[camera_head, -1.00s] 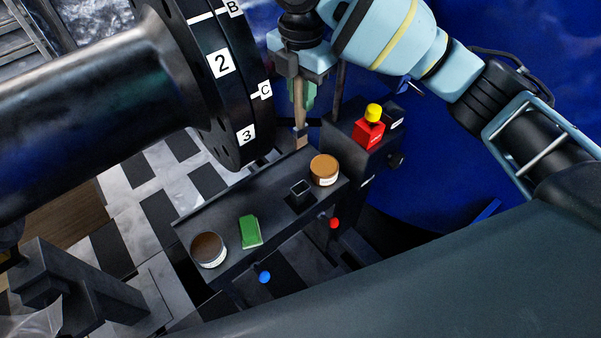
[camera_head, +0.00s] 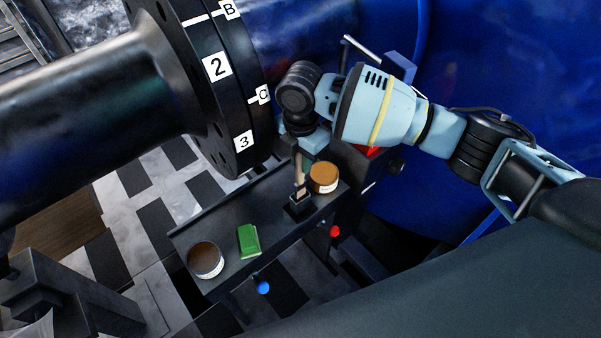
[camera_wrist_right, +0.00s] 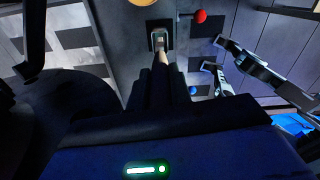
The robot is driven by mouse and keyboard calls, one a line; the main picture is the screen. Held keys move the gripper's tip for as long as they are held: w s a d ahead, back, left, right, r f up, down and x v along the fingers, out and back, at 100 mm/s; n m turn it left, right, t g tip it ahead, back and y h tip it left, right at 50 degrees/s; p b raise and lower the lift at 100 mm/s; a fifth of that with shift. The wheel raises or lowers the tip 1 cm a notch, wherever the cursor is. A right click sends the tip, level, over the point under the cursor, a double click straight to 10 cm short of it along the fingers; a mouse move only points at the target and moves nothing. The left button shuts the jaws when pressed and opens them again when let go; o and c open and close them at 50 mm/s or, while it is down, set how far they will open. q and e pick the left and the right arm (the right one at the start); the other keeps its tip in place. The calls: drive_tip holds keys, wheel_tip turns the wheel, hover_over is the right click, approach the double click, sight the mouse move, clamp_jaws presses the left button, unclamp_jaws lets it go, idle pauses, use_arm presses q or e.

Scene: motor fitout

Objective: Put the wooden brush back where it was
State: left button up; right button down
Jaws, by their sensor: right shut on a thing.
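The wooden brush (camera_head: 299,174) hangs upright below my right gripper (camera_head: 301,146). The right gripper is shut on its upper part; the fingertips are partly hidden by the wrist in the head view. The brush's lower end is at the mouth of the small square black holder (camera_head: 298,209) on the dark tray (camera_head: 222,222). In the right wrist view, the brush (camera_wrist_right: 161,57) runs from the fingers (camera_wrist_right: 160,88) to the holder (camera_wrist_right: 152,27) and overlaps its opening. How deep it sits inside, I cannot tell.
An orange-lidded tin (camera_head: 323,177) stands close beside the holder. A green block (camera_head: 248,240) and a brown-topped tin (camera_head: 206,259) stand farther left. A red knob (camera_head: 335,231) and a blue knob (camera_head: 263,287) stick out at the front. The large black flange (camera_head: 221,98) is close left of my wrist.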

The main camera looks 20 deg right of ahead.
sight(301, 175)
drive_tip(key=shift+f+b, duration=0.3)
drive_tip(key=shift+f, duration=2.45)
drive_tip(key=c, duration=1.3)
unclamp_jaws()
drive_tip(key=shift+f, duration=0.15)
wheel_tip(301, 175, up, 12)
drive_tip(key=shift+r+p, duration=0.15)
drive_tip(key=shift+p, duration=0.45)
drive_tip(key=shift+s, duration=0.1)
